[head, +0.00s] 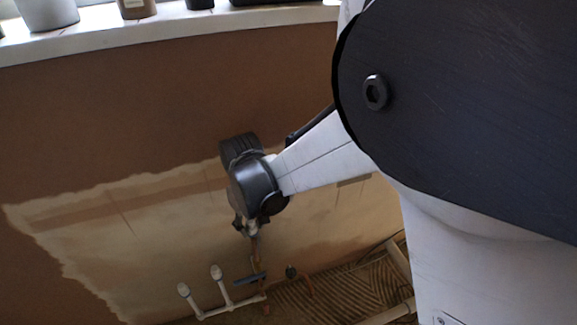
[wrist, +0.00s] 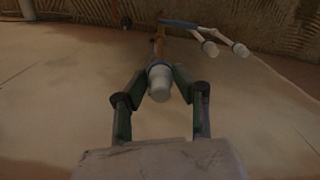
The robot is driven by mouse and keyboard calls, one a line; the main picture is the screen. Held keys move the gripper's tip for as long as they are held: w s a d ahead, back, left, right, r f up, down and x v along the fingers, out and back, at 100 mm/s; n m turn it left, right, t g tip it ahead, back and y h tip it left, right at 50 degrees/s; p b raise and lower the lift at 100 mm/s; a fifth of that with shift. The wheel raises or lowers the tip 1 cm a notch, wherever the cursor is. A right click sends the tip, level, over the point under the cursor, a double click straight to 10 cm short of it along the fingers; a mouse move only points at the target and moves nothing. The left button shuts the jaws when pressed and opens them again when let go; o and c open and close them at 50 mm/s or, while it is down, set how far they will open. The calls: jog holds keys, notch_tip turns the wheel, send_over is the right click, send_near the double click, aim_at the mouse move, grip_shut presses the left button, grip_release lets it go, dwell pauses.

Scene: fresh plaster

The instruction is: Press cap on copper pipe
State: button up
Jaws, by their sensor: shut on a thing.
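My gripper (wrist: 160,84) is shut on a white cap (wrist: 159,82), with one finger on each side of it. A copper pipe (wrist: 158,46) runs in line with the cap, just behind it in the wrist view. The cap appears to sit at the pipe's end, but I cannot tell how far it is on, as it hides that end. In the head view my gripper (head: 246,228) points down at the wall, and the copper pipe (head: 255,249) rises to it from below. The cap is small and partly hidden there.
Two white capped pipes (head: 217,273) stand left of the copper pipe and also show in the wrist view (wrist: 211,47). A dark blue bar (head: 250,278) lies by the pipe's lower part. A dark round fitting (head: 291,272) is to its right. Pots (head: 47,14) stand on the sill.

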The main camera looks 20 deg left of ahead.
jog(key=o, duration=1.5)
jog(key=shift+r, duration=0.1)
jog(key=shift+r+p, duration=2.15)
jog(key=shift+r, duration=1.3)
grip_shut()
